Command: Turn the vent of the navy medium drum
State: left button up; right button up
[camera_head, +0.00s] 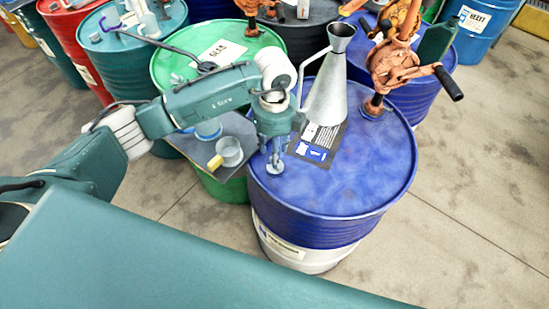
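The navy drum (375,185) stands upright at the centre right, with a blue top and a white lower band. My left gripper (275,168) points down over the left part of its lid, at or just above the surface. The small metal fitting at its fingertips is mostly covered, so I cannot tell whether it is the vent or whether the fingers grip it. My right gripper is not in view.
On the navy drum are a metal funnel-shaped can (328,95), a label sheet (318,147) and an orange hand pump with a crank (392,65). A green drum (172,65) with a grey tray (242,128) and a cup (229,150) is to the left. The floor at right is clear.

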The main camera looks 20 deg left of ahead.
pick_arm(q)
notch_tip(320, 180, down, 6)
jog(key=shift+r+p, duration=0.1)
jog(key=shift+p, duration=0.55)
grip_shut()
